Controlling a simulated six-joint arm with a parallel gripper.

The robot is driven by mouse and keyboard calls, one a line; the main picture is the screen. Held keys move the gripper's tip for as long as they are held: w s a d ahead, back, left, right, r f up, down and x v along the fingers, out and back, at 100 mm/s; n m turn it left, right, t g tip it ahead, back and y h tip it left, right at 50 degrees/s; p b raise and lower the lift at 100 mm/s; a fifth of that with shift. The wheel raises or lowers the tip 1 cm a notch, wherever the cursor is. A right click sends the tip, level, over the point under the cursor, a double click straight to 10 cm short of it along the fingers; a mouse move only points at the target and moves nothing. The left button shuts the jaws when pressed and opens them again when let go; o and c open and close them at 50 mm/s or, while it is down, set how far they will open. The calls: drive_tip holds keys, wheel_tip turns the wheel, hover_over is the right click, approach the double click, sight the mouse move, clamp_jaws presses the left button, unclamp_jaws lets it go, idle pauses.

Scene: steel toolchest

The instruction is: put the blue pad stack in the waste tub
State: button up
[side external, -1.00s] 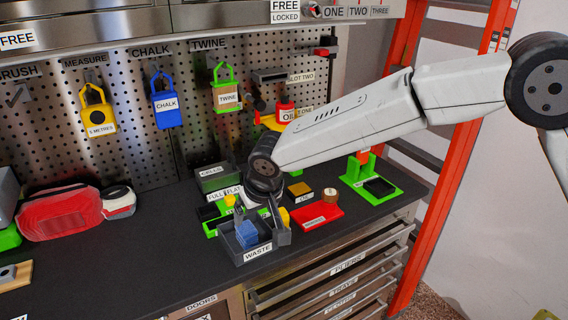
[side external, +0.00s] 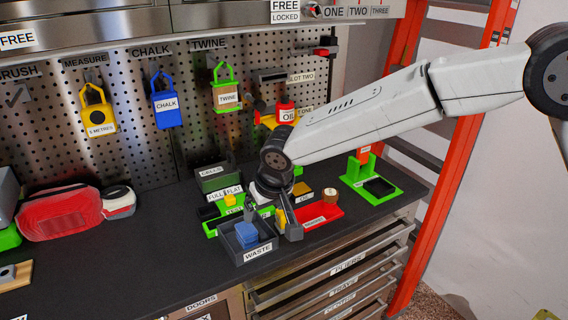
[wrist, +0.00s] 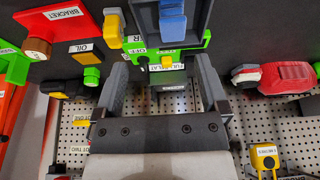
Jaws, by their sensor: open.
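The blue pad stack (side external: 246,235) lies inside the dark grey waste tub (side external: 259,255), whose front carries a WASTE label. In the wrist view the blue pad stack (wrist: 173,22) shows at the top, within the walls of the waste tub (wrist: 202,28). My gripper (side external: 272,222) is behind and to the right of the pad stack, near the tub's back rim, apart from the stack. In the wrist view my gripper (wrist: 160,72) has its fingers wide apart with nothing held between them.
A red tray (side external: 322,215) stands right of the tub, and a green stand (side external: 372,188) is farther right. The bench front left of the tub is clear.

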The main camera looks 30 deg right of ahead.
drive_tip(key=s+d+f+g, duration=0.1)
drive_tip(key=s+d+f, duration=0.1)
drive_tip(key=s+d, duration=0.8)
drive_tip(key=s+d+f, duration=0.2)
drive_tip(key=s+d, duration=0.9)
drive_tip(key=d, duration=0.3)
drive_tip(key=shift+f+g, duration=0.35)
drive_tip(key=shift+g, duration=0.05)
